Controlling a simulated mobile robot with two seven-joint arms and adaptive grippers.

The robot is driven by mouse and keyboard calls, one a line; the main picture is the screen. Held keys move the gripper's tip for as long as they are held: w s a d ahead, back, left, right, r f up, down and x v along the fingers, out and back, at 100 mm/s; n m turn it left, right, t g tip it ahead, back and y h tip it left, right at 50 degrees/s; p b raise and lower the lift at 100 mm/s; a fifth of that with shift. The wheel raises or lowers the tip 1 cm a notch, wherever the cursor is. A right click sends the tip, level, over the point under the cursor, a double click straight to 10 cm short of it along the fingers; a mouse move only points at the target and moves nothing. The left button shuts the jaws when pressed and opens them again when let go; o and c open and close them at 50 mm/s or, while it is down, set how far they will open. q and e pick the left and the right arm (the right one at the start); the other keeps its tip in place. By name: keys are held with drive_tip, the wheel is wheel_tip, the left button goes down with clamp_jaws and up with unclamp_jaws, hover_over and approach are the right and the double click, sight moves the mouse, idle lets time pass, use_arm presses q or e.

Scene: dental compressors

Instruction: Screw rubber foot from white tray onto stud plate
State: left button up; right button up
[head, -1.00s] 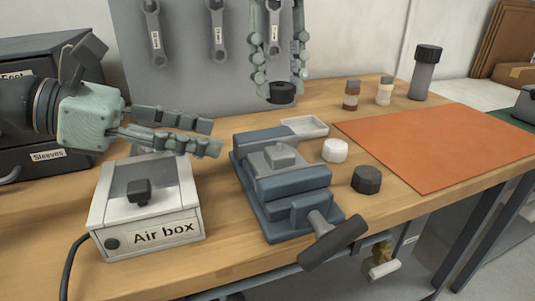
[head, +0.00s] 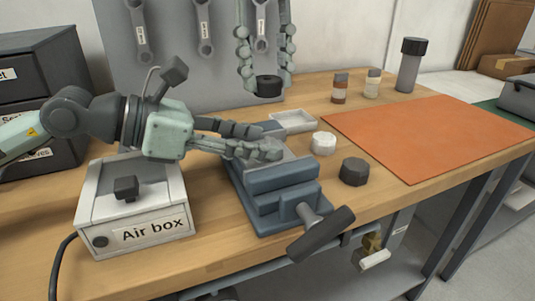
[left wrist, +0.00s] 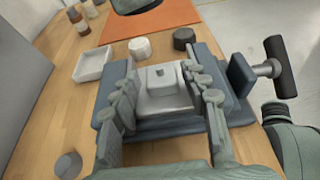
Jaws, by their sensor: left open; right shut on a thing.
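My left gripper (head: 264,143) is open and empty over the blue vise (head: 285,205). In the left wrist view its two fingers (left wrist: 159,66) straddle the pale grey block (left wrist: 165,96) in the vise, with a small raised piece on top. I cannot tell whether they touch it; in the head view the fingers largely hide it. My right gripper (head: 266,80) points down from the top of the head view. It is shut on a black rubber foot (head: 268,88), held behind the white tray (head: 292,121). The tray, also in the left wrist view (left wrist: 94,64), looks empty.
The air box (head: 135,205) stands below my left arm. A white round piece (head: 323,143) and a dark knob (head: 354,171) stand right of the vise, near the orange mat (head: 425,135). The vise handle (head: 322,233) juts forward. Bottles (head: 339,88) stand behind.

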use_arm(q)
drive_tip(key=shift+x, duration=0.9)
clamp_jaws()
